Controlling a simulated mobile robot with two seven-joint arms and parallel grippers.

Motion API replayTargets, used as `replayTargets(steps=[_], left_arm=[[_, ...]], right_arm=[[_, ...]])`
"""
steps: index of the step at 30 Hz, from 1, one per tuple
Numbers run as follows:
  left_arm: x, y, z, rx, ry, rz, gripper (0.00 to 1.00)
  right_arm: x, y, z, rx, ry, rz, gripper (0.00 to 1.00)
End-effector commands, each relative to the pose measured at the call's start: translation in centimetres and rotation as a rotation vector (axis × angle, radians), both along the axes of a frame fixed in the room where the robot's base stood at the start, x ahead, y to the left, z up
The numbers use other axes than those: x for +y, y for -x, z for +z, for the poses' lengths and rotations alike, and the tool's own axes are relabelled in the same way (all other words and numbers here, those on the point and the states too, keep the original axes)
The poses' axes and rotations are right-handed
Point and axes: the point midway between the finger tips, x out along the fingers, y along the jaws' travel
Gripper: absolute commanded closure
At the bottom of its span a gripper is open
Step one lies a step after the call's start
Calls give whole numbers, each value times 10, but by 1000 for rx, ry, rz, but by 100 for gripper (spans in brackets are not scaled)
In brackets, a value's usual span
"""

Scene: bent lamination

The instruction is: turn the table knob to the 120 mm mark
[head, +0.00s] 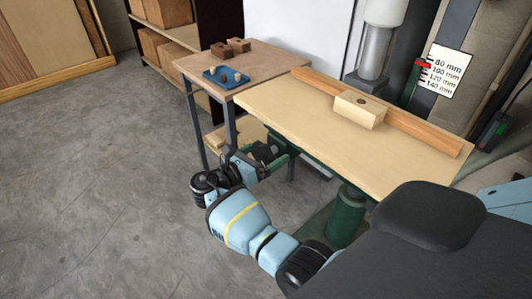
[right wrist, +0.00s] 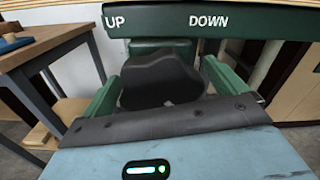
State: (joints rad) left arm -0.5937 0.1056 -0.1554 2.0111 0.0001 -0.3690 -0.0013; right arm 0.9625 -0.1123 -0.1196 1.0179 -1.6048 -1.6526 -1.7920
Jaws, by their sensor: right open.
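The table knob (right wrist: 162,80) is black and lobed; in the right wrist view it sits below a green bar lettered UP on the left and DOWN on the right. My right gripper (head: 262,158) is at the table's near edge, partly hidden by its own wrist. Its green fingers are open, one on each side of the knob; I cannot tell whether they touch it. In the head view the scale card (head: 445,73) reads 80 to 140 mm. A red pointer (head: 422,64) is at its upper part, near the 80 and 100 mm marks. My left gripper is out of view.
The machine table (head: 300,115) carries a wooden fence (head: 420,132) and a pale block (head: 358,110). A side table (head: 258,55) at left holds a blue tray (head: 212,74) and brown blocks (head: 230,47). The floor at left is clear.

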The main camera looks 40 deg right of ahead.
Motion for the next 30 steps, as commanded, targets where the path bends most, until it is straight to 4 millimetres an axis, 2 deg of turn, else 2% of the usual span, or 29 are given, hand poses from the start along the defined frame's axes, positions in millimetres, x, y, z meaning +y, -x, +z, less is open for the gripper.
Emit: replayTargets(steps=[7, 17, 23, 30], left_arm=[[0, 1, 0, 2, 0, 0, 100], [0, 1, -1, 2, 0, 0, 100], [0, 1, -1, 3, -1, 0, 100], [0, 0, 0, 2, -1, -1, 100]], right_arm=[[-1, 0, 0, 0, 0, 0, 3], [-1, 0, 0, 0, -1, -1, 46], [-1, 0, 0, -15, -2, -1, 46], [-1, 0, 0, -120, -10, -2, 46]])
